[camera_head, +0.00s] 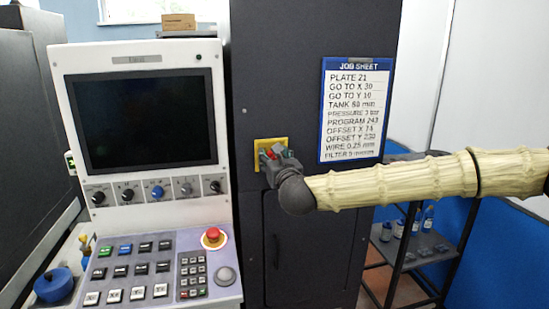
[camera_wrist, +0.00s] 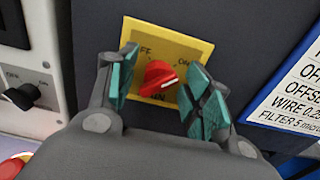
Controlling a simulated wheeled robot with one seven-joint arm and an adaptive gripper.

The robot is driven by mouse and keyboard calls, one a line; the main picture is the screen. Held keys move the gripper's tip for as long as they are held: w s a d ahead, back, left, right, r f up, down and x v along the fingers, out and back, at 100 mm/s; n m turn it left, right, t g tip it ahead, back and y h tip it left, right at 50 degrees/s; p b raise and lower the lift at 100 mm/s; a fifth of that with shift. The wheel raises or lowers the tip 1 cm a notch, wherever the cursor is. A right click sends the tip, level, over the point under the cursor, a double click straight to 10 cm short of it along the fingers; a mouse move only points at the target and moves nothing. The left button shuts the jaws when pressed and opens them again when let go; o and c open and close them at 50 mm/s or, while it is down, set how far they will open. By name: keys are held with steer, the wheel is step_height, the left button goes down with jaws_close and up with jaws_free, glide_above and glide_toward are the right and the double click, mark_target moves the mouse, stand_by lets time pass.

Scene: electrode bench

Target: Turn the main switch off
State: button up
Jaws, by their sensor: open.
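The main switch is a red rotary knob (camera_wrist: 159,77) on a yellow plate (camera_wrist: 146,32) on the dark cabinet front. In the wrist view the plate reads "OFF", partly hidden, at upper left and "ON" at upper right. The knob has a white mark on its right side; exactly which label it points to is hard to tell. My gripper (camera_wrist: 160,88) is open, with one teal-padded finger on each side of the knob and visible gaps between. In the head view my gripper (camera_head: 271,157) covers most of the yellow plate (camera_head: 262,143).
A control console with a dark screen (camera_head: 142,117), small knobs and a red emergency button (camera_head: 214,238) stands left of the switch. A job sheet (camera_head: 356,110) hangs to its right. A shelf with bottles (camera_head: 429,218) stands behind my arm.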

steer(key=c, duration=0.9)
steer(key=shift+b, duration=0.3)
steer(key=shift+c, duration=0.4)
steer(key=n+b, duration=0.3)
steer(key=n, duration=0.2)
steer(key=n+b, duration=0.3)
steer(key=n, duration=0.1)
steer(key=n+b, duration=0.3)
steer(key=n, duration=0.2)
steer(key=shift+s+a+f+n, duration=0.1)
steer(key=shift+a+f+n, duration=0.1)
steer(key=shift+a+n, duration=0.1)
steer(key=shift+o, duration=0.4)
steer(key=shift+d+n+b, duration=0.1)
steer(key=shift+n+b, duration=0.25)
steer(key=shift+n, duration=1.25)
steer(key=shift+f, duration=0.1)
